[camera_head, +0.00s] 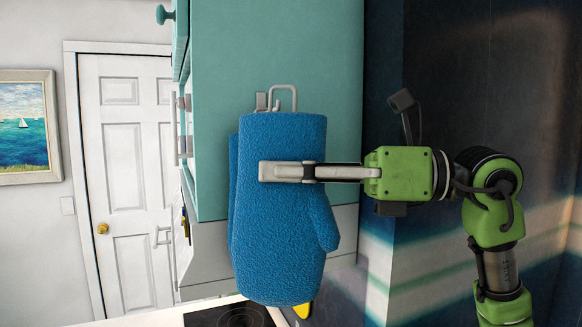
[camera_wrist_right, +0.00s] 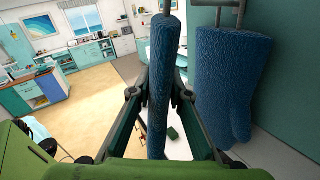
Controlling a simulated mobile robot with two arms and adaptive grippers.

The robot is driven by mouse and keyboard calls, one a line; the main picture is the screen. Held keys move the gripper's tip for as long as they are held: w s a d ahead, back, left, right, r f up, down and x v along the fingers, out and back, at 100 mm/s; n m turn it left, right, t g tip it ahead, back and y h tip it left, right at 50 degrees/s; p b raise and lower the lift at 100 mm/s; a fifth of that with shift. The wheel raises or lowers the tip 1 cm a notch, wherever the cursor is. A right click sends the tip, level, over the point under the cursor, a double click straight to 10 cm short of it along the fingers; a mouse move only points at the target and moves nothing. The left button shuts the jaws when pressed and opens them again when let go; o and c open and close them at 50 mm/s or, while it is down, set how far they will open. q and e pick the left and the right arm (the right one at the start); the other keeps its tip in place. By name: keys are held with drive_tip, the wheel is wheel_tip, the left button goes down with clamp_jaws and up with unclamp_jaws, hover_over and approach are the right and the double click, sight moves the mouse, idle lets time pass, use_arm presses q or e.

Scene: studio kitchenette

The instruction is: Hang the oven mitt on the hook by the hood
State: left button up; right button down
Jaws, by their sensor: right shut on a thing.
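The blue oven mitt (camera_head: 280,240) hangs upright in front of the teal cabinet side, its wire loop (camera_head: 283,88) at the top. My right gripper (camera_head: 290,172) is shut on its upper part. In the wrist view the held mitt (camera_wrist_right: 160,85) is seen edge-on between the fingers of the right gripper (camera_wrist_right: 160,96). A second blue mitt shape (camera_wrist_right: 228,85) is close to the teal panel there. A grey bracket (camera_head: 260,101), perhaps the hook, shows just left of the loop. I cannot tell whether the loop touches it. My left gripper is not in view.
The teal cabinet (camera_head: 225,60) stands close behind the mitt. A dark wall (camera_head: 450,60) is at the right. A black cooktop (camera_head: 230,316) lies below. A white door (camera_head: 125,180) is at the left. Open floor (camera_wrist_right: 105,95) shows in the wrist view.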

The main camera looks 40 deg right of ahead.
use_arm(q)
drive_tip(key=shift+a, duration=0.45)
use_arm(e)
drive_tip(key=shift+w+d+f, duration=0.2)
drive_tip(key=shift+w+f, duration=0.15)
drive_tip(key=shift+w, duration=0.45)
drive_tip(key=shift+w+d+f, duration=0.25)
drive_tip(key=shift+w+f, duration=0.1)
drive_tip(key=shift+w, duration=0.45)
drive_tip(key=shift+w+d+f, duration=0.2)
drive_tip(key=shift+w+f, duration=0.15)
drive_tip(key=shift+w, duration=0.45)
drive_tip(key=c, duration=1.8)
unclamp_jaws()
